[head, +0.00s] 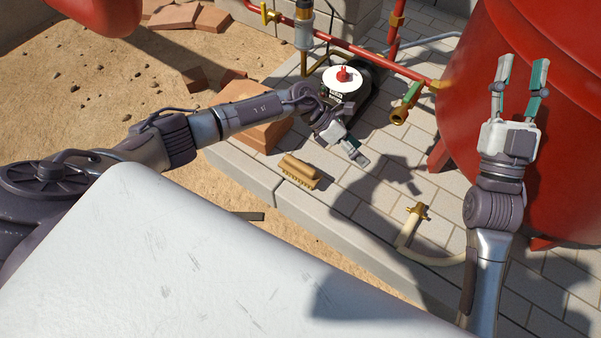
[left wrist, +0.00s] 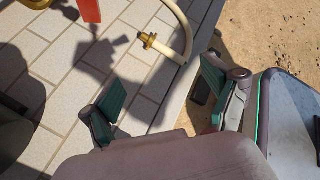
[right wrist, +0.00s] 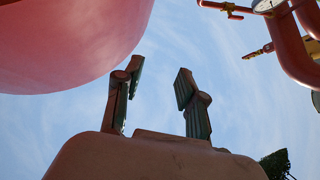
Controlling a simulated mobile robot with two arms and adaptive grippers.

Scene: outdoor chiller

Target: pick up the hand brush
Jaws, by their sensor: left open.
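The hand brush (head: 299,171) is tan with a row of bristles along its lower side. It lies on the paved slab near the slab's edge in the head view. My left gripper (head: 354,150) is above and to the right of the brush, apart from it. In the left wrist view my left gripper (left wrist: 162,88) is open with nothing between its fingers, and the brush does not show there. My right gripper (head: 521,78) is raised in front of the red tank, fingers up. It is open and empty in the right wrist view (right wrist: 158,82).
A hose with a brass fitting (head: 417,212) lies on the paving right of the brush. A round white-topped device (head: 345,84) and red pipes (head: 358,50) stand behind my left gripper. Bricks (head: 250,122) sit left. The red tank (head: 463,130) stands at right.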

